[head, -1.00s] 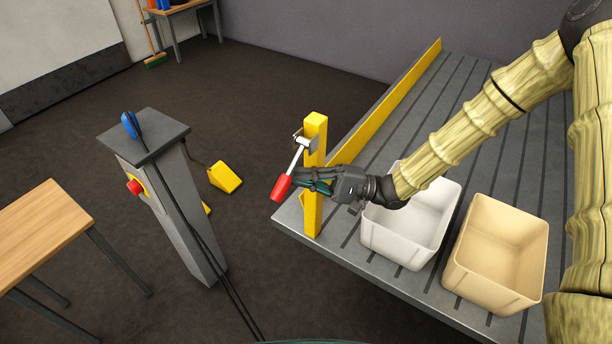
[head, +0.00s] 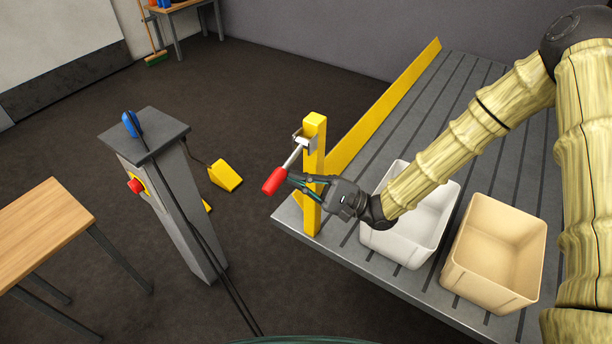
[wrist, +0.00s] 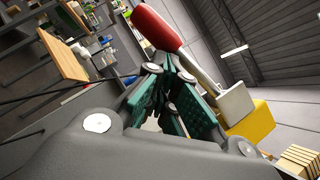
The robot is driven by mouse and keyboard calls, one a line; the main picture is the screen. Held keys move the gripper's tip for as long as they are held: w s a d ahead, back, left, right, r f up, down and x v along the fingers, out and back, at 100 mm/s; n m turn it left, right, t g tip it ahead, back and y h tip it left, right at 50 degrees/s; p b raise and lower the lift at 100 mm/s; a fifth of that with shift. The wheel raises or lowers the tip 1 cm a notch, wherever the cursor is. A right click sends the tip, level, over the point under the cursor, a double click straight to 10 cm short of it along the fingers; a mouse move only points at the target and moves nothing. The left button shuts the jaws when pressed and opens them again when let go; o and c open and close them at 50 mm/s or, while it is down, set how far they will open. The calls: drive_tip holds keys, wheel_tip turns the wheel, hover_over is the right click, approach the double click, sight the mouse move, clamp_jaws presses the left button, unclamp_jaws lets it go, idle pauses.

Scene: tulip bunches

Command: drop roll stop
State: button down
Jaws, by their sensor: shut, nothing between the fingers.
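A lever with a red handle (head: 275,181) and a grey metal bar (head: 294,155) is fixed near the top of a yellow post (head: 313,165) at the table's near left corner. The lever slants down and to the left. It also shows in the wrist view as a red grip (wrist: 157,25). My gripper (head: 294,180) reaches across the front of the post, with its green-lined fingers shut and empty. The fingertips are close beside the handle; I cannot tell whether they touch it.
A yellow rail (head: 385,104) runs along the slatted table's (head: 478,85) left edge. A white bin (head: 372,238) and a tan bin (head: 490,286) stand on the table. A grey pedestal (head: 175,210) with a red button stands left, floor between.

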drive_tip(key=shift+s+a+r+m+t+y, duration=0.15)
drive_tip(key=shift+s+a+r+m+t, duration=0.15)
drive_tip(key=shift+r+m+t, duration=0.85)
drive_tip(key=shift+s+a+r+m+t+y, duration=0.15)
drive_tip(key=shift+s+r+m+t, duration=0.45)
drive_tip(key=shift+m, duration=0.85)
drive_tip(key=shift+s+a+r+m+t+y, duration=0.15)
drive_tip(key=shift+a+r+m+t, duration=0.1)
drive_tip(key=shift+r+m+t, duration=0.85)
drive_tip(key=shift+r+g, duration=0.2)
drive_tip(key=shift+g, duration=0.05)
drive_tip(key=b, duration=0.3)
approach(288, 166)
drive_tip(key=shift+s+a+r, duration=0.15)
drive_tip(key=shift+s+r, duration=0.1)
drive_tip(key=shift+s, duration=0.35)
drive_tip(key=shift+s+a+r, duration=0.2)
drive_tip(key=shift+s, duration=0.4)
drive_tip(key=shift+s+a+r, duration=0.15)
drive_tip(key=shift+s+r, duration=0.1)
drive_tip(key=shift+s, duration=0.35)
